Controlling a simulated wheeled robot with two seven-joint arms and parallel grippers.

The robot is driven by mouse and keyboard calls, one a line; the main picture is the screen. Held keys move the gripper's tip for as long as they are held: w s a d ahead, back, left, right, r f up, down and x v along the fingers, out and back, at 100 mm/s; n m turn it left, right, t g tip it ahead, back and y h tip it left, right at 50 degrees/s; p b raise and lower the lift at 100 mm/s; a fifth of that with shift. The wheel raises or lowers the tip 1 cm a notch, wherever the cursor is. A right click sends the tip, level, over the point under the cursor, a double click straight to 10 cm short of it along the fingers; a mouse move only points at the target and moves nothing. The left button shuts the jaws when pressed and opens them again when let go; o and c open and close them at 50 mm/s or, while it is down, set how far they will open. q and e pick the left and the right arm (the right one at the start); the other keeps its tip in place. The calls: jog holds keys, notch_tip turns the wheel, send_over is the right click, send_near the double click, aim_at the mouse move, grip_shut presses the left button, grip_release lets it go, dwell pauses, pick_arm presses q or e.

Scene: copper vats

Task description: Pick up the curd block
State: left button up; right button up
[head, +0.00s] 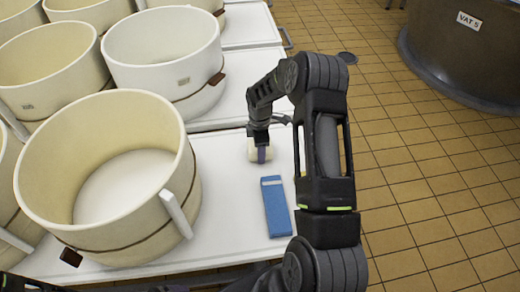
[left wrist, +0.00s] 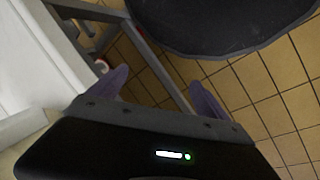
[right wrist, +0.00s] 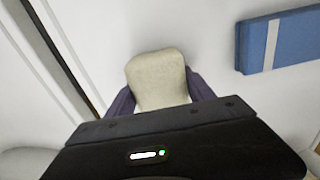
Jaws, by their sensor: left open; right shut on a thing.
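The curd block (head: 252,149) is a small cream block over the white table, near the table's right side. My right gripper (head: 262,150) is shut on it. In the right wrist view the curd block (right wrist: 157,80) sits between the two purple fingers of my right gripper (right wrist: 160,100). I cannot tell whether the block touches the tabletop. My left gripper (left wrist: 155,95) is open and empty in the left wrist view, with a grey table frame and tiled floor beyond it. The left fingers do not show in the head view.
A blue box (head: 275,208) with a pale band lies on the white table (head: 225,160) near the block. A large cream tub (head: 180,150) stands to the left, with more tubs (head: 165,50) behind. A copper vat (head: 460,50) stands far right on the tiled floor.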

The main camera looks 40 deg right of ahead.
jog(key=c, duration=0.9)
jog(key=shift+r, duration=0.1)
notch_tip(320, 180, up, 10)
jog(key=shift+f, duration=0.1)
jog(key=shift+a, duration=0.1)
dwell(0.5)
